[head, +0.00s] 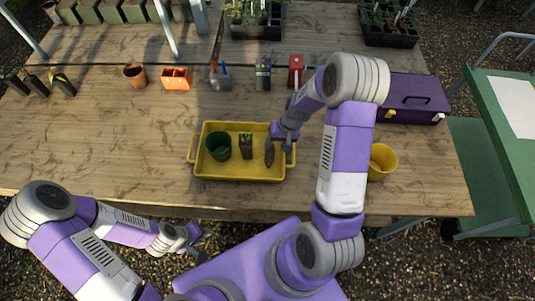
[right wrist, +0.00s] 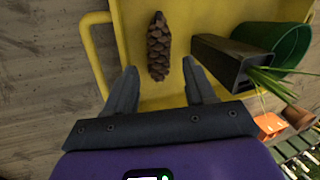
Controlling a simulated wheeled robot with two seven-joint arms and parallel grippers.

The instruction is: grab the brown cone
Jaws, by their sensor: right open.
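The brown cone (right wrist: 158,46), a scaly pine cone, lies in the yellow tray (right wrist: 127,50) in the right wrist view. In the head view the cone (head: 269,153) is at the right part of the tray (head: 235,175), partly close against my gripper. My right gripper (right wrist: 160,72) is open and empty, its fingers pointing at the cone with the cone's near end between the fingertip lines. Whether they touch it, I cannot tell. In the head view my right gripper (head: 282,150) is over the tray's right end. My left gripper (head: 196,240) is low in front of the table, small and unclear.
A green pot (head: 218,147) and a dark square pot with a plant (head: 246,150) share the tray. A yellow bucket (head: 382,160) stands to the right, a purple toolbox (head: 408,98) behind it.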

